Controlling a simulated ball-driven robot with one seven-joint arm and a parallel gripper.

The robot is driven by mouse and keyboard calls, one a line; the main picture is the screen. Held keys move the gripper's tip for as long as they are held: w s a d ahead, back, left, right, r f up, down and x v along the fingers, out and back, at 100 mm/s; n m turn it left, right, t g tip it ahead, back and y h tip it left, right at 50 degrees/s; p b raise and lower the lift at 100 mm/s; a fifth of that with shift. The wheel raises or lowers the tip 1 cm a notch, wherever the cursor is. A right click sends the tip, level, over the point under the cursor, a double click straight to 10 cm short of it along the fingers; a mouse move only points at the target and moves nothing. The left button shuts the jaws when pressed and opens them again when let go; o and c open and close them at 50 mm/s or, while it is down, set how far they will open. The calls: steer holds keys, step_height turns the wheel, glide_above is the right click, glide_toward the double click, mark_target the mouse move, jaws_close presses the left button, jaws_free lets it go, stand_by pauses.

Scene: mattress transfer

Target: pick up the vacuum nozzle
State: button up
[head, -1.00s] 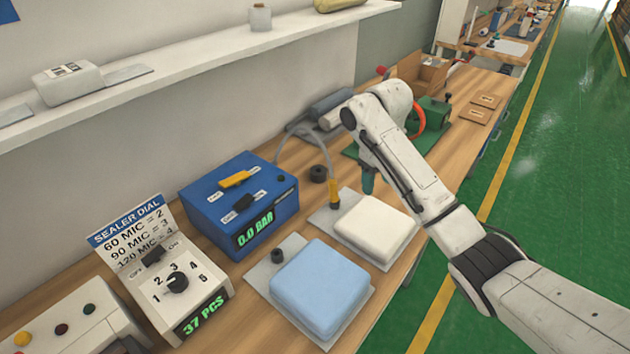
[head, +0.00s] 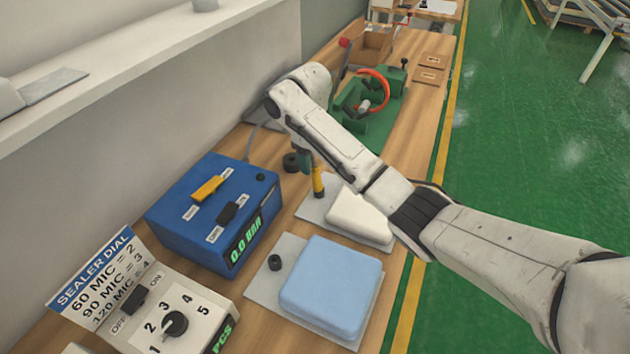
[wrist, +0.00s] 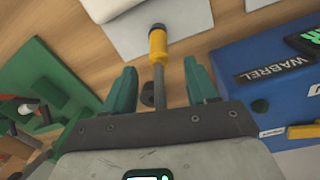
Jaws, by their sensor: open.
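The vacuum nozzle (head: 318,182) is a yellow piece with a dark tip, standing upright at the left edge of the plate under the white pad. My gripper (head: 304,160) is open, just above and to the left of the nozzle in the head view. It also shows in the wrist view (wrist: 160,85), with a gap on both sides of the hose. I cannot see either finger touching it.
A blue pump box (head: 215,215) stands to the left, and a sealer dial box (head: 170,315) is nearer. A white pad (head: 362,215) and a blue pad (head: 332,285) lie on grey plates. A green machine (head: 365,115) stands behind. A wall shelf (head: 130,65) runs along the left.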

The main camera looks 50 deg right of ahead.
mark_target(314, 166)
steer(key=f, duration=0.3)
steer(key=f+p, duration=0.1)
steer(key=f, duration=0.1)
steer(key=shift+d+f, duration=0.3)
jaws_close()
